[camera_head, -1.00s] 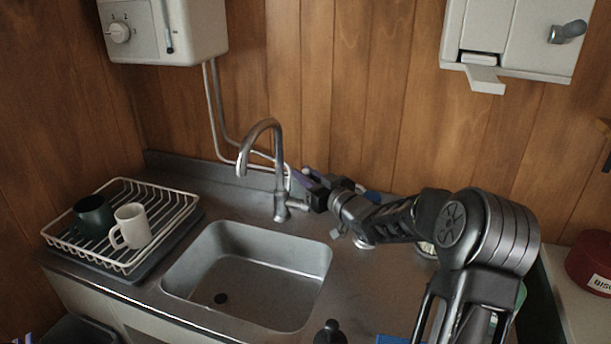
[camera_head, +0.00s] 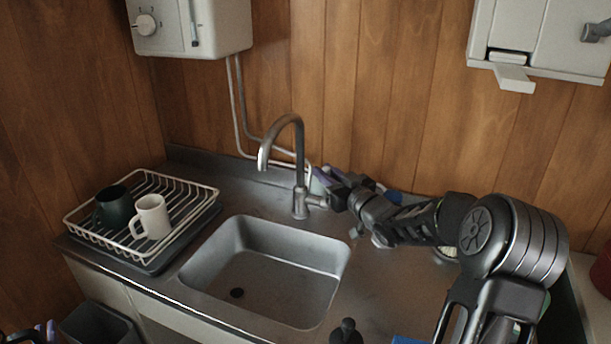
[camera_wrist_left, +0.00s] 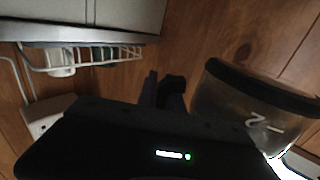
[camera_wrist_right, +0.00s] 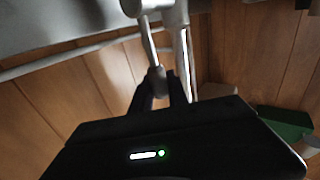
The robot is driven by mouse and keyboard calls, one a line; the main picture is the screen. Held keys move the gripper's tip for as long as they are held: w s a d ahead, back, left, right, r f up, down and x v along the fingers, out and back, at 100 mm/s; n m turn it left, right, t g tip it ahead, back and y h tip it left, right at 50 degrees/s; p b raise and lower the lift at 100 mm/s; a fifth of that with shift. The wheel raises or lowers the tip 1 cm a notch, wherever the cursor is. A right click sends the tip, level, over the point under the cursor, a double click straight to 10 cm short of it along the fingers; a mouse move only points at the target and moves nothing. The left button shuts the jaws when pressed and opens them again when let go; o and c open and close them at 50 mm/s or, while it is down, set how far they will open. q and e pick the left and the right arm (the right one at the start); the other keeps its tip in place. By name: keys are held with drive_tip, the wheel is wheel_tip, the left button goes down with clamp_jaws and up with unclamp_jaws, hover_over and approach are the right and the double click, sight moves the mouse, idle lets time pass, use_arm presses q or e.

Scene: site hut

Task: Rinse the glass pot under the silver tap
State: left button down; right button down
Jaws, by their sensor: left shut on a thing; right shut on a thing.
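The silver tap (camera_head: 300,165) stands behind the sink, its curved spout over the basin. No water shows below the spout. My right gripper (camera_head: 326,190) is at the tap's side lever; the right wrist view shows its fingers (camera_wrist_right: 159,92) shut on the lever (camera_wrist_right: 155,76). The glass pot (camera_wrist_left: 240,105), clear with a black rim and white markings, shows tilted in the left wrist view. My left gripper (camera_wrist_left: 162,92) is shut on its black handle (camera_wrist_left: 174,84). In the head view only my left fingertips (camera_head: 46,329) show at the bottom left; I cannot make out the pot there.
The sink basin (camera_head: 275,268) is empty. Left of it, a white wire rack (camera_head: 190,185) holds a dark green mug (camera_head: 114,206) and a white mug (camera_head: 153,216). A dark bottle top (camera_head: 346,330) stands at the front edge. A dark bin (camera_head: 98,322) is below the rack.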

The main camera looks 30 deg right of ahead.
drive_tip(key=shift+s+a+f+n+t+b, duration=0.2)
drive_tip(key=shift+a+f+n+t+b, duration=0.15)
drive_tip(key=shift+b, duration=0.8)
drive_tip(key=shift+s+r, duration=0.1)
drive_tip(key=shift+r, duration=0.25)
drive_tip(key=c, duration=1.3)
unclamp_jaws()
use_arm(q)
wheel_tip(320, 180, down, 4)
drive_tip(key=shift+r, duration=0.25)
use_arm(e)
drive_tip(key=shift+s, duration=0.15)
use_arm(q)
drive_tip(key=shift+f+b, duration=0.6)
drive_tip(key=shift+b, duration=0.1)
use_arm(e)
drive_tip(key=s, duration=0.7)
drive_tip(key=s+f, duration=0.1)
drive_tip(key=s, duration=0.3)
drive_tip(key=shift+s+a, duration=0.15)
drive_tip(key=shift+s, duration=0.2)
